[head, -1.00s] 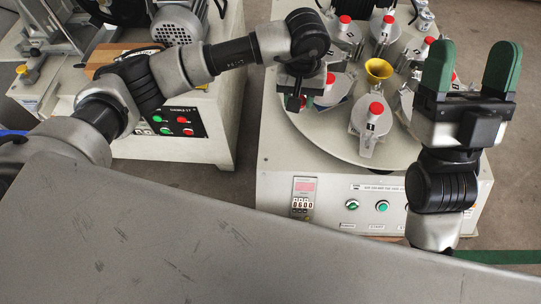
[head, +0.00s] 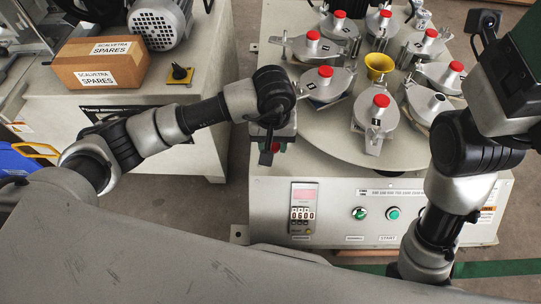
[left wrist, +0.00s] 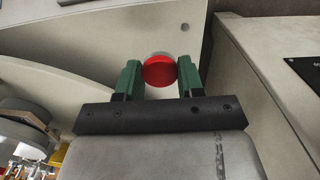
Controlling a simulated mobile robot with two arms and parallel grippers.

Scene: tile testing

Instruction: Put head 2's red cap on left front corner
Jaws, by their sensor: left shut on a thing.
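My left gripper (head: 268,150) is shut on a red cap (left wrist: 160,71), which sits between its two green fingers in the left wrist view. In the head view the gripper hangs over the left front corner (head: 262,172) of the beige machine top, left of the round turntable. Only a bit of red shows there, and the gap below the cap cannot be judged. Several metal heads with red tops stand on the turntable (head: 318,145); their numbers are hard to read. My right gripper (head: 525,45) is cut off at the upper right, and its jaw opening is not visible.
A yellow funnel (head: 379,66) stands mid-turntable. The front panel has a display (head: 304,197) and green buttons. At left, a cardboard box (head: 101,62) and a motor (head: 160,22) sit on another machine, with a floor gap between the machines.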

